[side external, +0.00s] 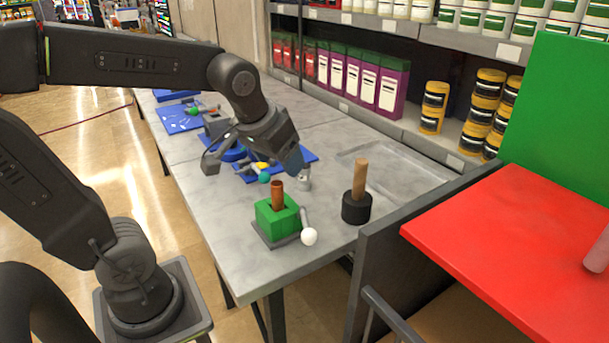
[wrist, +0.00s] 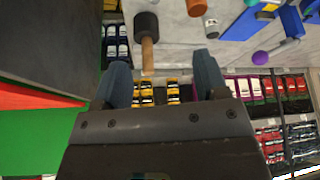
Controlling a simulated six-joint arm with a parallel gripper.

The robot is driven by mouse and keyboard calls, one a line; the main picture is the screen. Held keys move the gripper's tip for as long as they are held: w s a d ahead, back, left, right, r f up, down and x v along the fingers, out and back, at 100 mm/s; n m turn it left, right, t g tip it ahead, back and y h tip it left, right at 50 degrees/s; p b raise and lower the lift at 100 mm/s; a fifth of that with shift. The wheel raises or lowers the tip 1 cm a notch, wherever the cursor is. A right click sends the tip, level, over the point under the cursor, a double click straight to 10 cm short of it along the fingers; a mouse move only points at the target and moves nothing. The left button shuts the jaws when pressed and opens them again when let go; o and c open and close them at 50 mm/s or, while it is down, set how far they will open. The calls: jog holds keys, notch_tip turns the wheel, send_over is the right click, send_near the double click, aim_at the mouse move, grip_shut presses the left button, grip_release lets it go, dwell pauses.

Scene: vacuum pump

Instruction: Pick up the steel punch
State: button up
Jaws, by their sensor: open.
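A small grey metallic cylinder (side external: 304,180), which looks like the steel punch, stands on the grey table just below and beside my gripper (side external: 294,160). In the wrist view a short pale grey cylinder (wrist: 211,28), probably the same piece, shows near the tip of the right-hand finger. My gripper (wrist: 163,76) is open and empty, with its two fingers well apart. In the side view my gripper's body hides part of the blue tray behind it, and the gap between the fingers is hard to see.
A black-headed mallet with an upright wooden handle (side external: 360,178) stands to the right. A green block (side external: 270,220) with a copper cylinder (side external: 277,193) and a white-knobbed rod (side external: 309,237) stand in front. A blue tray (side external: 308,158) lies behind.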

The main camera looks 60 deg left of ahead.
jog(key=w+a+f+n+y, duration=0.1)
jog(key=w+a+f+n, duration=0.1)
jog(key=w+a, duration=0.4)
jog(key=n+g, duration=0.2)
jog(key=n, duration=0.1)
send_near(305, 171)
jog(key=shift+n+y, duration=0.3)
jog(key=shift+y, duration=0.1)
jog(key=shift+w+a+r+x, duration=0.1)
jog(key=shift+w+a+x, duration=0.05)
jog(key=shift+x, duration=1.95)
jog(key=shift+w+a+r+x, duration=0.1)
jog(key=shift+x, duration=1.95)
jog(key=shift+w+a+x, duration=0.15)
jog(key=shift+x, duration=1.95)
jog(key=shift+r, duration=0.1)
jog(key=shift+c, duration=0.2)
jog(key=c, duration=1.1)
